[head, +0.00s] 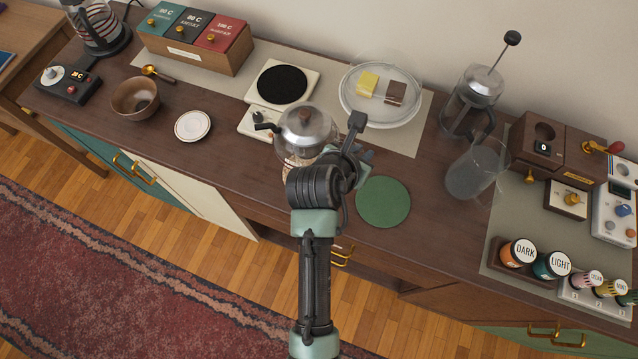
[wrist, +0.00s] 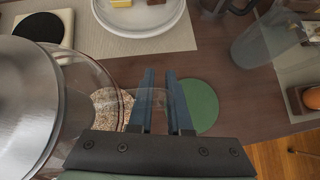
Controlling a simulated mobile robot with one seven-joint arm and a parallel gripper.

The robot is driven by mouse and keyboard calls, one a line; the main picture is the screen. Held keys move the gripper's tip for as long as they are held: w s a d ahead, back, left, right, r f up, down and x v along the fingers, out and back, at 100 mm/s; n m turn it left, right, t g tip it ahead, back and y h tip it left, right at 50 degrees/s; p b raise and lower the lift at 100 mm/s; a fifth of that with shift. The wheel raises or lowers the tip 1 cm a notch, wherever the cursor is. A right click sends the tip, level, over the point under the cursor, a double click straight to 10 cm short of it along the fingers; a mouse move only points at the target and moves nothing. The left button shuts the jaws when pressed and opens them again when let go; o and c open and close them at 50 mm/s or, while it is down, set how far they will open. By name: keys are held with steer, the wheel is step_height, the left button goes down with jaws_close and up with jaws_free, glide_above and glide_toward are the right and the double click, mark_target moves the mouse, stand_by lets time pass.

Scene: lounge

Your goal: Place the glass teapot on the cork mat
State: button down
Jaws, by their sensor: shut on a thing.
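The glass teapot (head: 300,135), with a metal lid, is upright left of my gripper (head: 350,155) in the head view. In the wrist view the teapot (wrist: 40,95) fills the left side. My gripper (wrist: 161,100) is shut on its clear glass handle, which shows between the blue fingers. The speckled tan cork mat (wrist: 108,98) shows beneath and beside the teapot's near side, partly through glass. The teapot and my arm hide most of it. I cannot tell whether the teapot touches the mat.
A green round mat (head: 383,202) lies right of my gripper. Behind are a hot plate (head: 308,80) and a clear round tray (head: 379,113) with yellow and brown pieces. A glass pitcher (head: 470,180) and French press (head: 465,108) stand right. A saucer (head: 192,126) lies left.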

steer(key=f, duration=0.5)
steer(key=shift+w+f, duration=0.25)
steer(key=shift+f, duration=2.1)
steer(key=shift+f+b, duration=0.15)
steer(key=shift+b, duration=0.15)
steer(key=c, duration=0.8)
jaws_free()
steer(key=shift+s, duration=0.15)
steer(key=shift+c, duration=0.2)
